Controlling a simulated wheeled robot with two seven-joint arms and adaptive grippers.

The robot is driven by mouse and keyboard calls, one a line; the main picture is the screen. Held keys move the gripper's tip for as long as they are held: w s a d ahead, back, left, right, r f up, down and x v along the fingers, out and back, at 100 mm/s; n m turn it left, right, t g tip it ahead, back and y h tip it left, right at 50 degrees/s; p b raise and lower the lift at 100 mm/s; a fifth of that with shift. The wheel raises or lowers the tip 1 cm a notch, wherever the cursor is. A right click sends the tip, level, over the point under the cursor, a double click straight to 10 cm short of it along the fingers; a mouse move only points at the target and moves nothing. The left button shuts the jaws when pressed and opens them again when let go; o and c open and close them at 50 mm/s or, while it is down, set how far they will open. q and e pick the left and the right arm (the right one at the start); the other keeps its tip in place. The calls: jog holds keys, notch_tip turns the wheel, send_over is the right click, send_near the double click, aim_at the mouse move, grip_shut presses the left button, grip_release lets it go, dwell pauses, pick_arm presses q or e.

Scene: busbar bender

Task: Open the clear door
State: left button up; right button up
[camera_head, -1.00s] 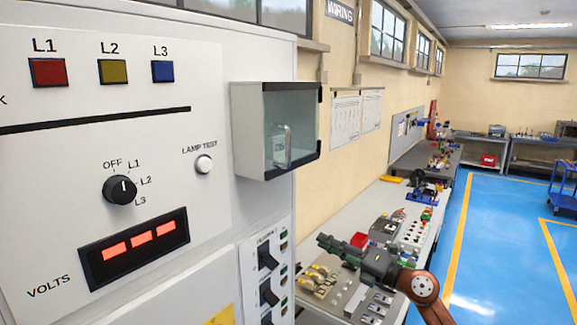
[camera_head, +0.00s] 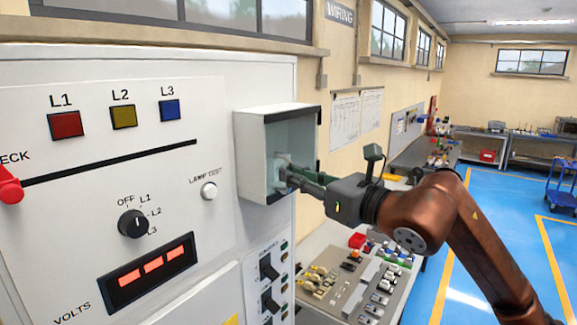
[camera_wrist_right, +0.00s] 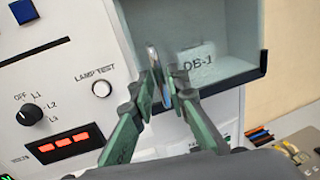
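The clear door (camera_head: 300,142) covers the front of a white box on the side of the grey cabinet. It looks closed, though my gripper hides part of it. The upright door handle (camera_wrist_right: 157,68) stands between my right fingertips. My right gripper (camera_head: 286,180) reaches to the door from the right. In the right wrist view its green fingers (camera_wrist_right: 168,92) are drawn close together, seemingly touching both sides of the handle. My left gripper is not in view.
The cabinet panel (camera_head: 212,130) with lamps, a rotary knob (camera_head: 133,224) and a red display lies left of the box. A red part (camera_head: 10,187) shows at the left edge. A bench with switches (camera_head: 345,285) is below my right arm.

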jog(key=shift+p+x, duration=0.3)
jog(key=shift+x, duration=0.75)
grip_shut()
